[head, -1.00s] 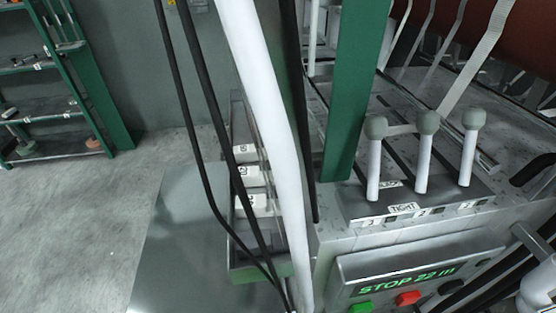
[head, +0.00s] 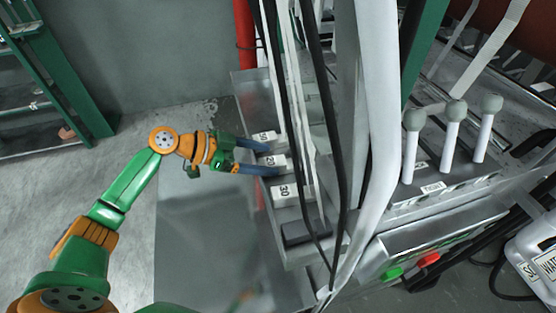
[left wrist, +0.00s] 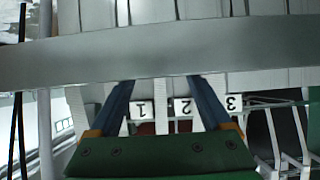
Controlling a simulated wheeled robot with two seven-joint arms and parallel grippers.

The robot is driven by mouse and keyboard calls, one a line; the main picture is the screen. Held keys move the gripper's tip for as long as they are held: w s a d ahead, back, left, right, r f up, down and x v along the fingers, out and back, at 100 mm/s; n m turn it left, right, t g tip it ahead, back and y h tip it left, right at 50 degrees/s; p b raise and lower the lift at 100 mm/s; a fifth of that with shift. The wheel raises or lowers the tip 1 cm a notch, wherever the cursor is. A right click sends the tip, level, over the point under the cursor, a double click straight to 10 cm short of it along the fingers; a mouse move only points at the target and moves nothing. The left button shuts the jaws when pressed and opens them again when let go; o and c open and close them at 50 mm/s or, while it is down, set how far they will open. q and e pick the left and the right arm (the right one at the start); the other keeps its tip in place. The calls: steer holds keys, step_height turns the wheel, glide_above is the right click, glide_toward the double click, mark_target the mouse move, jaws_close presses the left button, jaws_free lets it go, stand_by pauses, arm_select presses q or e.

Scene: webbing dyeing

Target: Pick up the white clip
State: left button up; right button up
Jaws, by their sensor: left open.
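I cannot single out a white clip by its shape. White labelled blocks stand in a row in a grey metal tray (head: 292,257): a near one marked 30 (head: 285,191), a middle one (head: 272,160) and a far one (head: 264,136). My left gripper (head: 264,158) reaches in from the left, its blue fingers apart beside the far and middle blocks, with nothing visibly held. In the left wrist view its spread fingers (left wrist: 165,103) frame white labels marked 1 (left wrist: 142,110) and 2 (left wrist: 184,107); a label 3 (left wrist: 233,103) lies to the right. My right gripper is not in view.
Black cables and a thick white pipe (head: 378,130) run down right of the tray. The machine panel with red (head: 428,259) and green buttons and several levers stands further right. A grey bar (left wrist: 160,52) crosses the left wrist view. Floor at left is open.

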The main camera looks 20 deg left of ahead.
mark_target(276, 160)
arm_select(q)
steer(key=shift+x, duration=1.6)
steer(key=shift+s, duration=0.1)
jaws_close()
